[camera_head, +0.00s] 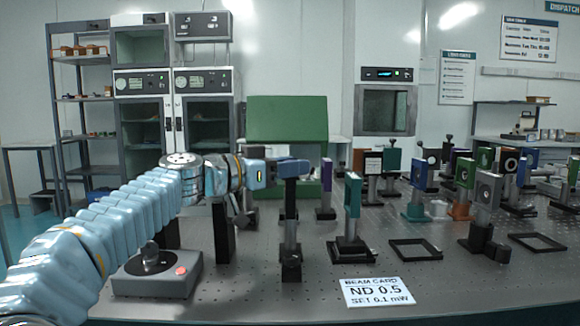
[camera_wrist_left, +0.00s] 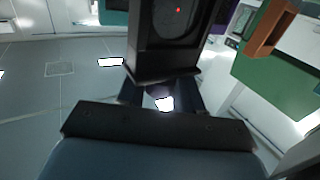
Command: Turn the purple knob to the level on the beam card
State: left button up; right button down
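The beam card (camera_head: 377,291) lies at the table's front and reads "ND 0.5, SET 0.1 mW". My left gripper (camera_head: 290,167) is stretched over the table, at the top of a dark post (camera_head: 290,225). In the left wrist view, a dark housing (camera_wrist_left: 165,40) with a round face and a small red dot is just ahead of my left gripper (camera_wrist_left: 160,92). It hides the fingertips, so I cannot tell whether they grip it. I cannot make out a purple knob; a purple upright plate (camera_head: 326,185) stands behind the post. My right gripper is not in view.
A grey box (camera_head: 157,278) with a dark round top part and red button sits below my left arm. A green mount (camera_head: 353,195) stands right of the post. Two empty dark frames (camera_head: 415,249) lie flat. Several mounts crowd the right; the front right is clear.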

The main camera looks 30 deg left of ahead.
pick_arm(q)
jog(key=shift+c, duration=1.2)
jog(key=shift+d+f+n+t+y+b, duration=0.15)
jog(key=shift+f+n+t+y+b, duration=0.2)
jog(key=shift+n+y+b, duration=0.4)
jog(key=shift+r+n+t+y+b, duration=0.15)
jog(key=shift+n+t+y, duration=0.2)
jog(key=shift+y, duration=0.4)
jog(key=shift+r+n+t+y+b, duration=0.2)
jog(key=shift+n+y, duration=0.2)
jog(key=shift+y, duration=0.3)
jog(key=o, duration=0.9)
jog(key=b+v, duration=0.3)
jog(key=v, duration=1.1)
jog(key=shift+w, duration=0.1)
